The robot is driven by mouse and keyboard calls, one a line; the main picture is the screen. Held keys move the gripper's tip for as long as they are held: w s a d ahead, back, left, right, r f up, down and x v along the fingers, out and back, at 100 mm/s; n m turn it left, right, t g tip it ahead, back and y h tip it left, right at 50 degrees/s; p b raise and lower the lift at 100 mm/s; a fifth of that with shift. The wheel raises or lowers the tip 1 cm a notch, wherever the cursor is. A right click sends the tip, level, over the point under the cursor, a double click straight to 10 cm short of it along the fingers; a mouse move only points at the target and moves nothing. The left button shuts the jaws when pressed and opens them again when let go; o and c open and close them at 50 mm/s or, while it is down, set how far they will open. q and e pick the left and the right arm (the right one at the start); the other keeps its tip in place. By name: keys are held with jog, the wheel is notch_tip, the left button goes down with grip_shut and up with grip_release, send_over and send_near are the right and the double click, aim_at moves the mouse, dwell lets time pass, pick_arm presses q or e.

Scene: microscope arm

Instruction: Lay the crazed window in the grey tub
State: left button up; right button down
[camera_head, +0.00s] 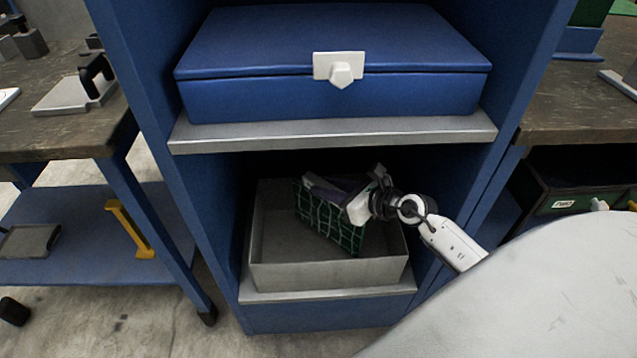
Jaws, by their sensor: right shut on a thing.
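The crazed window (325,219) is a dark green panel with a web of pale lines. It is tilted, inside or just above the right half of the grey tub (328,276). The tub is an open box on the lower shelf of a blue cabinet. My right gripper (358,208) is shut on the window's right side, its arm coming in from the right. A dark purplish part shows behind the window; I cannot tell what it is. Whether the window touches the tub floor is hidden. My left gripper is not in view.
A blue case (330,60) with a white latch sits on the shelf (330,135) above the tub. Cabinet side walls stand close on both sides. Workbenches flank the cabinet, and a yellow handle (130,228) stands at the left. The tub's left half looks empty.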

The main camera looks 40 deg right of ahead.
aim_at(326, 213)
jog(key=shift+f+b, duration=0.8)
jog(key=shift+b, duration=0.1)
jog(key=shift+f+b, duration=0.6)
jog(key=shift+b, duration=0.05)
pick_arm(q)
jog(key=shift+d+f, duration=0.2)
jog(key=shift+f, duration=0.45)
